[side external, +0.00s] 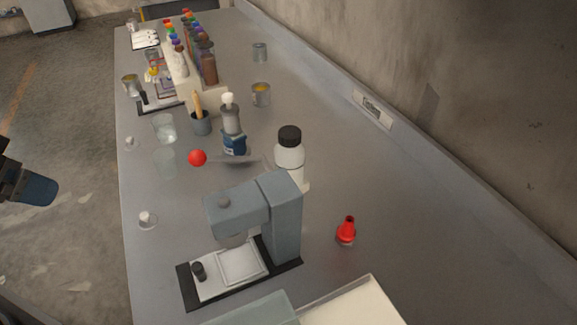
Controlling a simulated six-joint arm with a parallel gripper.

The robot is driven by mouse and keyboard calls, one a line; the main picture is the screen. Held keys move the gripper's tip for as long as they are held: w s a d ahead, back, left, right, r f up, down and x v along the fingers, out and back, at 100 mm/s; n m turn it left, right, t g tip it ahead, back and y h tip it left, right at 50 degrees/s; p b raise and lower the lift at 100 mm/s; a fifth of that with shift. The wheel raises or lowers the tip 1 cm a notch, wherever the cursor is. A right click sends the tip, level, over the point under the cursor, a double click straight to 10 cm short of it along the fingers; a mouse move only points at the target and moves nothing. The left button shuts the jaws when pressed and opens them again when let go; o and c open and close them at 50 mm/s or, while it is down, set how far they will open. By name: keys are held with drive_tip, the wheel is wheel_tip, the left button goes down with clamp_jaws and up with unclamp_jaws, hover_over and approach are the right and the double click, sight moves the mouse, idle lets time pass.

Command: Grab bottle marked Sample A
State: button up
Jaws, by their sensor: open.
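No label reading Sample A can be made out. A white bottle with a black cap (289,156) stands upright mid-bench, its lower part partly hidden by a grey instrument. A grey bottle with a pale top and blue label (233,130) stands behind it to the left. Brown bottles (208,68) and smaller bottles with coloured caps stand in a pale stepped rack (204,97) farther back. A dark piece with a blue-grey end, apparently part of my arm, shows at the left edge, off the bench. My gripper's fingers are not in view.
The grey instrument (282,222) stands in front of the white bottle. A red squeeze bottle (347,232) is to its right. A red ball (198,158), glass beaker (164,128) and tool cup (201,123) stand left. The right side of the bench (400,190) is mostly clear, along a wall.

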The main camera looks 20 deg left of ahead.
drive_tip(key=shift+o, duration=0.2)
drive_tip(key=w+d+r+m+h, duration=0.1)
drive_tip(key=w+d+r+m, duration=0.15)
drive_tip(key=w, duration=0.35)
drive_tip(key=w+d+r+m+h, duration=0.1)
drive_tip(key=w+d+r, duration=0.15)
drive_tip(key=w, duration=0.25)
drive_tip(key=m+g+h, duration=0.1)
drive_tip(key=m+h, duration=0.2)
drive_tip(key=m, duration=0.3)
approach(288, 132)
drive_tip(key=shift+n, duration=0.25)
drive_tip(key=x, duration=0.4)
drive_tip(key=shift+w+d+f, duration=0.2)
drive_tip(key=shift+d+f, duration=0.05)
drive_tip(key=shift+f, duration=0.05)
drive_tip(key=shift+x, duration=3)
drive_tip(key=shift+a, duration=0.1)
drive_tip(key=c, duration=1.2)
